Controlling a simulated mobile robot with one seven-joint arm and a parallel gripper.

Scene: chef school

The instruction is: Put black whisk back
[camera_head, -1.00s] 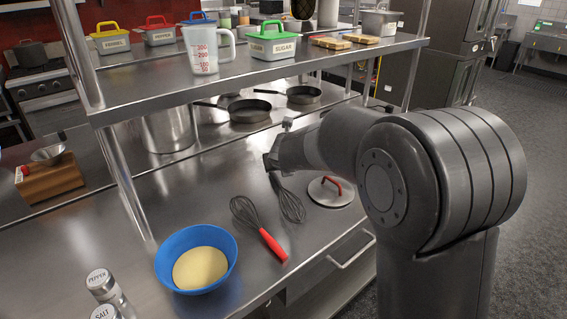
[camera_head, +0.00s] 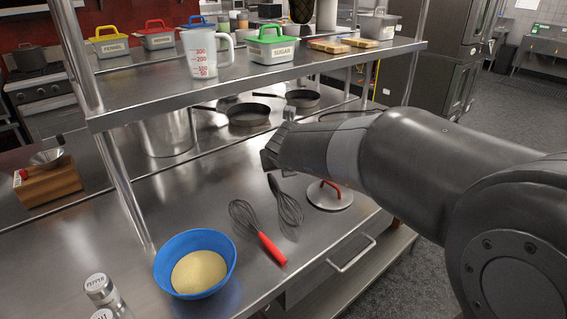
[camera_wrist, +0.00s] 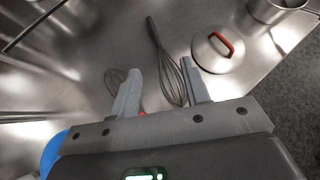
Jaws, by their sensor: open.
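The black whisk (camera_head: 289,207) lies on the steel counter, its dark handle pointing away toward the shelf side. In the wrist view the black whisk (camera_wrist: 170,78) shows between my fingers, its wire end toward me and its handle farther off. My gripper (camera_head: 268,158) is above the counter near the handle end. In the wrist view my gripper (camera_wrist: 161,67) is open, with nothing held. A second whisk with a red handle (camera_head: 271,248) lies just left of the black one; in the wrist view it is partly hidden behind the left finger.
A lid with a red handle (camera_head: 329,196) lies right of the whisks. A blue bowl (camera_head: 225,256) with yellowish contents stands front left. A raised shelf (camera_head: 225,88) holding a measuring jug (camera_head: 205,55) and containers overhangs the back. Pans (camera_head: 248,115) stand behind.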

